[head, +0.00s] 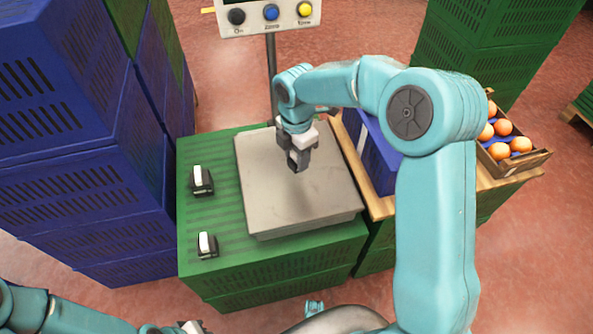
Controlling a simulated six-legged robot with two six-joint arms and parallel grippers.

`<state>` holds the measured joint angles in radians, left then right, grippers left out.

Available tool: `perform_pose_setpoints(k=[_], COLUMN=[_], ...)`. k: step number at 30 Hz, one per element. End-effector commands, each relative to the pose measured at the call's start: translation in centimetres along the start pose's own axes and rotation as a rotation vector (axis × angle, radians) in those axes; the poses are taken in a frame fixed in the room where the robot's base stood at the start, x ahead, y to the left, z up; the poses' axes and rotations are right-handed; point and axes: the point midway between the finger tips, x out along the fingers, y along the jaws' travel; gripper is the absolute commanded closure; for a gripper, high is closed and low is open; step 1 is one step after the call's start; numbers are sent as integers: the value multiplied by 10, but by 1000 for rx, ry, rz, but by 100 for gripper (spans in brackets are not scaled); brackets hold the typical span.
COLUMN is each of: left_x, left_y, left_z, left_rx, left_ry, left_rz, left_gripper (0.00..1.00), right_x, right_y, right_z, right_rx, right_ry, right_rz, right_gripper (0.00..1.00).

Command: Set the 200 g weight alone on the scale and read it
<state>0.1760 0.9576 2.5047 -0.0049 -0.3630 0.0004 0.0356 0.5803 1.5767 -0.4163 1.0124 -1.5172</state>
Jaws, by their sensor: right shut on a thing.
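The scale has a grey square plate (300,200) on top of a green crate, with a post behind it. Its panel (270,14) shows black, blue and yellow buttons; the readout is cut off by the top edge. My right gripper (299,164) points down over the middle of the plate, shut on a small dark thing mostly hidden between the fingers. I cannot read any marking, nor tell whether it touches the plate. Only a bit of my left gripper's white body shows at the bottom edge; its fingers are out of frame.
Two small dark blocks with white upright parts (201,180) (207,244) stand on the green crate (225,265), left of the plate. Stacked blue crates (90,190) rise at the left. A blue crate (373,150) and a wooden tray of oranges (520,160) are at the right.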

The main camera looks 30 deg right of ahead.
Motion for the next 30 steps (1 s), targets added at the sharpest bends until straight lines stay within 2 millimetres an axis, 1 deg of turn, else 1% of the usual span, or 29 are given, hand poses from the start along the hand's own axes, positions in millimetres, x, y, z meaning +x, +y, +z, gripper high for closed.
perform_pose_setpoints(k=[6, 9, 12, 18, 22, 23, 24, 25, 30], left_x=[10, 12, 12, 12, 14, 13, 13, 13, 13], left_y=[-4, -4, -4, -4, -5, -5, -5, -5, -5], left_z=[0, 0, 0, 0, 0, 0, 0, 0, 0], left_rx=[0, 0, 0, 0, 0, 0, 0, 0, 0], left_ry=[0, 0, 0, 0, 0, 0, 0, 0, 0], left_rz=[0, 0, 0, 0, 0, 0, 0, 0, 0], left_gripper=[100, 100, 100, 100, 100, 100, 100, 100, 100], right_x=[41, 53, 57, 56, 60, 60, 60, 60, 60], right_y=[0, 0, 0, 0, 0, 0, 0, 0, 0], right_z=[0, 0, 0, 0, 0, 0, 0, 0, 0], right_rx=[0, 0, 0, 0, 0, 0, 0, 0, 0], right_ry=[0, 0, 0, 0, 0, 0, 0, 0, 0], right_rz=[-3, -2, 0, 0, 0, -1, -1, -1, -1], right_gripper=[95, 95, 95, 95, 95, 51, 38, 32, 32])
